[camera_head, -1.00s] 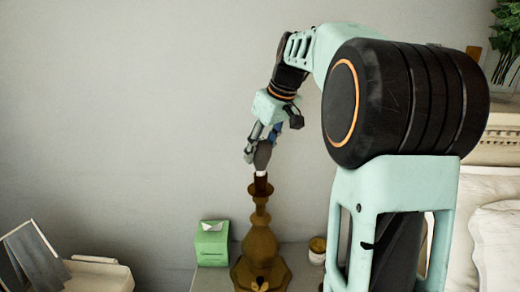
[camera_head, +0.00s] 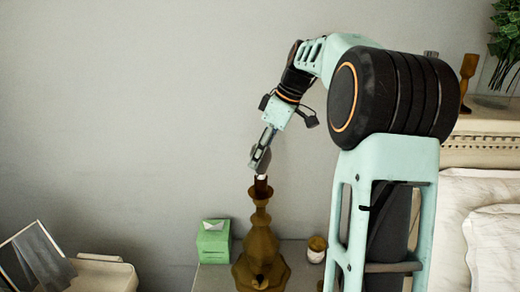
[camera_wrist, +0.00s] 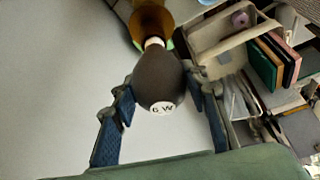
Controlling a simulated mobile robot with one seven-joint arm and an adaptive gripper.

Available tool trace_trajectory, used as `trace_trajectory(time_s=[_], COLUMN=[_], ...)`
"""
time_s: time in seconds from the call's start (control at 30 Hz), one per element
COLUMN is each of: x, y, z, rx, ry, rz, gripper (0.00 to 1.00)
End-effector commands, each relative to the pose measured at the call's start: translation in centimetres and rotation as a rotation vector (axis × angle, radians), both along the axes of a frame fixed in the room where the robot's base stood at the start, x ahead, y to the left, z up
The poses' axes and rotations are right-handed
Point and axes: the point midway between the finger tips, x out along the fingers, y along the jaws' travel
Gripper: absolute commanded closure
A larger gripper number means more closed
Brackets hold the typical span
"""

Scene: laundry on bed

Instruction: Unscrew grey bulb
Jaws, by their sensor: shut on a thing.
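The grey bulb (camera_wrist: 160,78) is dark, pear-shaped and marked "6 W" on its round end. It also shows in the head view (camera_head: 265,161), partly hidden by the fingers. My gripper (camera_head: 260,158) is shut on the bulb from above, with one blue-padded finger on each side of it in the wrist view (camera_wrist: 163,103). The bulb's white neck points down at the socket of the brown-gold lamp (camera_head: 261,243). The lamp stands upright. I cannot tell how far the bulb's base sits in the socket.
A green tissue box (camera_head: 213,242) stands left of the lamp on the bedside surface (camera_head: 293,252). A small jar (camera_head: 317,248) stands to its right. A pale bin (camera_head: 100,273) is at the lower left. The bed and pillow (camera_head: 492,235) lie at the right.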

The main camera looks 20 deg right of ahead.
Motion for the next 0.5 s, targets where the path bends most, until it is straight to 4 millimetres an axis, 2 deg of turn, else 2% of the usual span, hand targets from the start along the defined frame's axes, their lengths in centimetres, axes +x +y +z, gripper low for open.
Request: trace_trajectory(time_s=[0.17, 0.5], x=[-0.02, -0.02], y=[0.15, 0.15], z=[0.13, 0.02], rx=[0.003, 0.002], ry=[0.001, 0.001], rz=[0.090, 0.103], gripper=[0.83, 0.83])
